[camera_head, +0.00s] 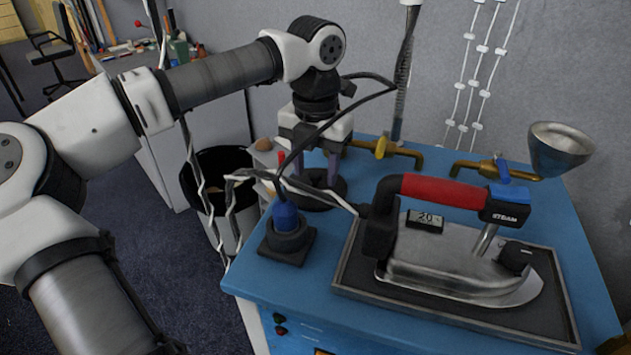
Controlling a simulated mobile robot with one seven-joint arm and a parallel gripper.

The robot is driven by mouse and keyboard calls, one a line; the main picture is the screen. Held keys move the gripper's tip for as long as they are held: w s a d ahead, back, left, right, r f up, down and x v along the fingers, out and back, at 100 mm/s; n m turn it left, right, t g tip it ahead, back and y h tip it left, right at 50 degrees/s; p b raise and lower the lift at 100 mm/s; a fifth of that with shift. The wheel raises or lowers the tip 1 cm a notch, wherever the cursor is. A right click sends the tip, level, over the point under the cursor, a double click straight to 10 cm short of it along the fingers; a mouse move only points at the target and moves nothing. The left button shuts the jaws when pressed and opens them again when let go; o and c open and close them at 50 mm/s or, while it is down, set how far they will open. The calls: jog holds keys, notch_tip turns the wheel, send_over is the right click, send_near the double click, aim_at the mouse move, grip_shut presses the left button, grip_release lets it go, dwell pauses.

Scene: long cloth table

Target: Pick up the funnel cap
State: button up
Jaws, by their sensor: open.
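My gripper (318,178) points down at the back left of the blue bench, its fingers apart. A low, dark round piece (322,203) lies directly below and around the fingertips. I cannot tell whether the fingers touch it, and the gripper partly hides it. I cannot tell for certain which of these two is the funnel cap.
A steam iron (460,262) with a red handle sits on a dark tray (400,300). A black holder with a blue-and-red tool (287,232) stands front left of my gripper. Brass taps (385,150) line the back edge. Loose cables cross near my gripper. The blue bench top (335,233) is clear between holder and tray.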

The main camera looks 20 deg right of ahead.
grip_shut()
jog(key=shift+r, duration=0.1)
